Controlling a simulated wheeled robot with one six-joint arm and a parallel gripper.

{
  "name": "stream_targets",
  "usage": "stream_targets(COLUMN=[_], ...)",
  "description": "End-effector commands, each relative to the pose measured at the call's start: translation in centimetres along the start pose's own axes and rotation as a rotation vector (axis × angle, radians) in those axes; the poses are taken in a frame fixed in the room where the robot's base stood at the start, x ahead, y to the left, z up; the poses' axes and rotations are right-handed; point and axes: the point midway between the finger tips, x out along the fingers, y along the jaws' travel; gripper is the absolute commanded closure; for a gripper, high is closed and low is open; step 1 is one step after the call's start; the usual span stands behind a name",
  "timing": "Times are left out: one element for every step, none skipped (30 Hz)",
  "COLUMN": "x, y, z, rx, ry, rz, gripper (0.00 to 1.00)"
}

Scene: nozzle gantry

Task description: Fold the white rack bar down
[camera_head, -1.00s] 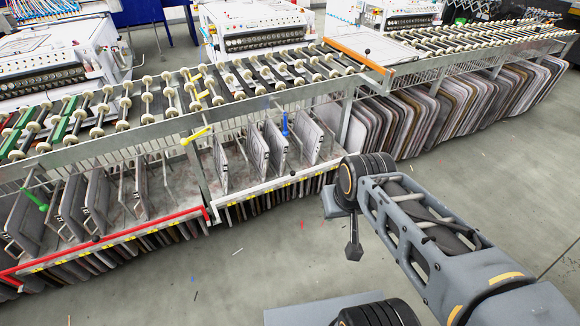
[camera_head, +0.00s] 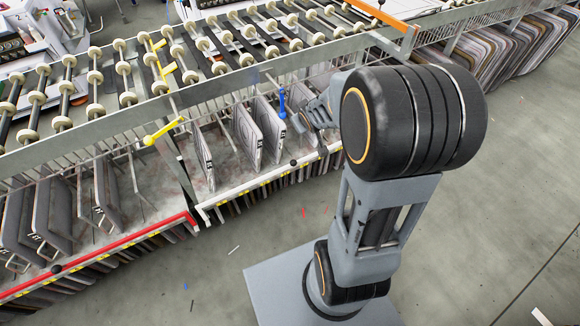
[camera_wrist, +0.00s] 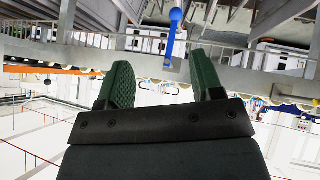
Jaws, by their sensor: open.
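The white rack bar (camera_head: 247,186) runs along the front edge of the middle rack section, with a dark ball knob (camera_head: 293,163) near its right part. A blue handle (camera_head: 282,102) stands upright above the panels in that section; it also shows in the wrist view (camera_wrist: 174,38), beyond and between my fingertips. My gripper (camera_wrist: 163,82) is open, its two green fingers apart with nothing between them. In the head view my gripper (camera_head: 312,118) is just right of the blue handle, small and partly hidden by my arm. I cannot tell whether it touches anything.
A red bar (camera_head: 120,245) fronts the left rack section. A yellow handle (camera_head: 163,132) is left of the blue one. Grey panels (camera_head: 262,130) stand in the rack below a roller conveyor (camera_head: 190,65). The floor (camera_head: 215,275) in front is clear apart from small scraps.

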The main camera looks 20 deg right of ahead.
Motion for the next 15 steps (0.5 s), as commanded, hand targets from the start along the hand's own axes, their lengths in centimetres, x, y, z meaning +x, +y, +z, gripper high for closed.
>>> stream_targets(x=[5.2,7.4,10.1,12.0,13.8,16.1,17.6,19.0,20.6,21.7,22.6,23.7,24.3,24.9,25.4], y=[0.2,0.3,0.4,0.4,0.3,0.0,-0.3,-0.6,-1.1,-1.4,-1.8,-2.4,-2.8,-3.2,-3.6], z=[2.5,3.1,4.1,5.0,6.0,7.3,8.4,9.5,11.1,12.2,13.3,14.8,15.9,16.9,18.1], rx=[-0.033,-0.055,-0.084,-0.102,-0.118,-0.134,-0.142,-0.148,-0.151,-0.150,-0.146,-0.137,-0.129,-0.120,-0.106], ry=[0.043,0.084,0.138,0.180,0.223,0.279,0.322,0.364,0.420,0.462,0.503,0.555,0.592,0.628,0.674], rz=[0.004,0.001,-0.009,-0.020,-0.033,-0.052,-0.069,-0.085,-0.108,-0.124,-0.141,-0.161,-0.174,-0.188,-0.202], gripper=[0.40,0.40,0.40,0.40,0.40,0.40,0.40,0.40,0.40,0.40,0.40,0.40,0.40,0.40,0.40])
